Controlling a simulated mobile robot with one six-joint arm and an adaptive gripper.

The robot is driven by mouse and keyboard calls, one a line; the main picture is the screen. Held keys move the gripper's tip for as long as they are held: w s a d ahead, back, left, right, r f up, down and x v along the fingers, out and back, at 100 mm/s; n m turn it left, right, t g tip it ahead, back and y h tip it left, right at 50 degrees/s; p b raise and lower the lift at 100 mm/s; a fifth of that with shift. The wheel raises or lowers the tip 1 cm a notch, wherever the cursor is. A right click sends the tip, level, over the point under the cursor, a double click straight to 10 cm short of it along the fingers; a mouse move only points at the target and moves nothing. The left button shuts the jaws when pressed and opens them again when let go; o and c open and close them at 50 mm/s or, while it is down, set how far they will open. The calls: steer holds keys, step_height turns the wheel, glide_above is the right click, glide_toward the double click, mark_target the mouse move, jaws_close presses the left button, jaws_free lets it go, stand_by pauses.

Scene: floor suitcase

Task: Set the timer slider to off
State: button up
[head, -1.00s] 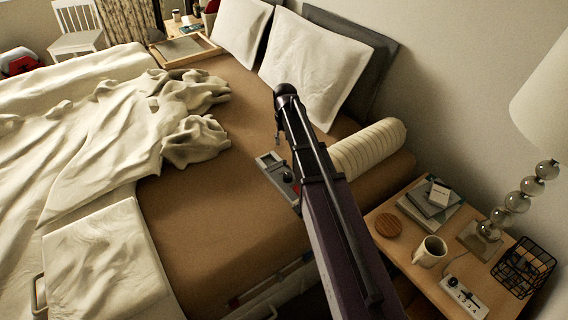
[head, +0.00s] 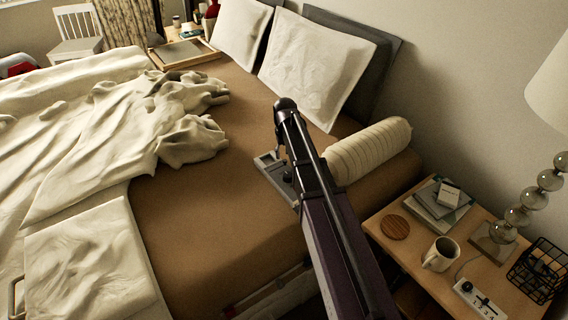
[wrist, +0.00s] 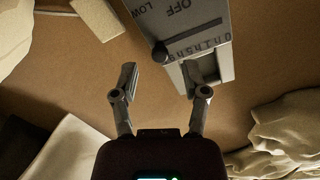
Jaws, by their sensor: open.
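A grey panel (wrist: 195,32) with "OFF" lettering and a dark scale line is at the top of the wrist view; its lettering appears upside down. A round black knob (wrist: 159,52) sits at the left end of that line. My gripper (wrist: 158,78) is open and empty, with its fingers apart. The knob appears between and just beyond the fingertips; I cannot tell whether anything touches. The right fingertip overlaps the panel's lower edge in the picture. In the head view the grey device (head: 268,168) lies on the brown bed, partly hidden by my arm.
A white bolster (head: 370,150) lies right of my arm, with pillows (head: 318,68) behind. A crumpled blanket (head: 90,140) covers the left. The nightstand (head: 400,262) holds a mug (head: 437,257), books, a lamp, a wire basket and a white slider box (head: 478,300). Open mattress lies left of the device.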

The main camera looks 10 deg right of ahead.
mark_target(285, 162)
steer(key=shift+f+b, duration=0.95)
steer(key=shift+f, duration=0.3)
jaws_close()
